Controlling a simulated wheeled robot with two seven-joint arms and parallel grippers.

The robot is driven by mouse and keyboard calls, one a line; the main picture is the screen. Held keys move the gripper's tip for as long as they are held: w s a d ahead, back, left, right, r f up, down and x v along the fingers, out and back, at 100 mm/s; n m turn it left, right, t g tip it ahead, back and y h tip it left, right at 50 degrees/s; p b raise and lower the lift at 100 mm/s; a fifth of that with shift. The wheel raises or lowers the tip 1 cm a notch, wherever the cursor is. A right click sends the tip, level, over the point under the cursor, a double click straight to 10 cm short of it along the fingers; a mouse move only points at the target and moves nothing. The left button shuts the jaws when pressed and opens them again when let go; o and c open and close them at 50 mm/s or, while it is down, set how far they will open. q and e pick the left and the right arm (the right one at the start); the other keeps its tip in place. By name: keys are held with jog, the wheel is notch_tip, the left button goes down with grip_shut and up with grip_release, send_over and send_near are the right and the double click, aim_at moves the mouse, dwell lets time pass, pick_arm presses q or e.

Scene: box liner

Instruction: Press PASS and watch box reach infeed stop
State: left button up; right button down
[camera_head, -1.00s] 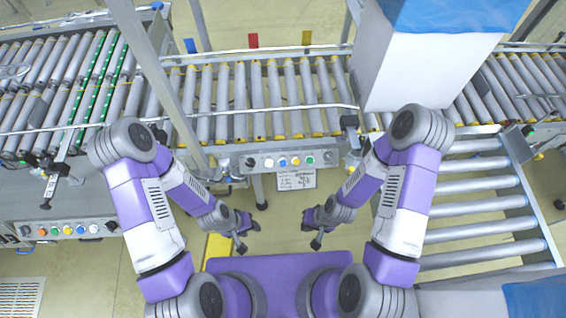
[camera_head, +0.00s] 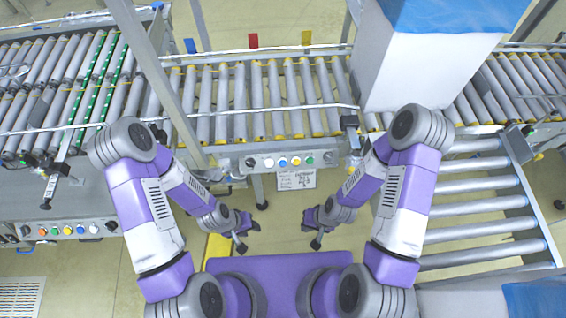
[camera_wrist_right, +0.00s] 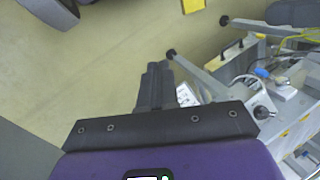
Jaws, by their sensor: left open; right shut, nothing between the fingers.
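A large white box (camera_head: 425,65) with a blue liner (camera_head: 450,12) over its top stands on the conveyor at the upper right. A button panel (camera_head: 255,163) with several coloured buttons, among them white, blue, yellow and green, is on the conveyor's front rail at the centre. I cannot read which button is PASS. My left gripper (camera_head: 243,240) hangs open and empty in front of the panel, apart from it. My right gripper (camera_head: 316,240) is shut and empty, also apart from the panel; its fingers (camera_wrist_right: 155,85) show together in the right wrist view. I cannot identify the infeed stop.
A roller conveyor (camera_head: 265,95) runs across the back, its middle rollers bare. A second panel (camera_head: 62,230) with coloured buttons is at the left. A lower roller lane (camera_head: 480,205) lies at the right. A metal post (camera_head: 155,70) rises left of centre.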

jog(key=s+a+r+m+g+y+p, duration=0.1)
jog(key=s+a+m+g+p, duration=0.1)
jog(key=s+m+g+p, duration=0.3)
jog(key=w+a+r+m+t+y, duration=0.1)
jog(key=w+a+r+m+y, duration=0.15)
jog(key=a+m+y, duration=0.35)
jog(key=w+d+r+m+t+p, duration=0.1)
jog(key=w+m+t, duration=0.5)
jog(key=w, duration=0.3)
jog(key=w+d+r+m+t+h+p, duration=0.1)
jog(key=w+r+m+t, duration=0.1)
jog(key=w+m+t, duration=0.5)
jog(key=w+m, duration=0.1)
jog(key=w, duration=0.2)
jog(key=shift+w+d+r+p, duration=0.15)
jog(key=shift+d+r+p, duration=0.05)
jog(key=shift+d+p, duration=0.15)
jog(key=shift+f, duration=0.1)
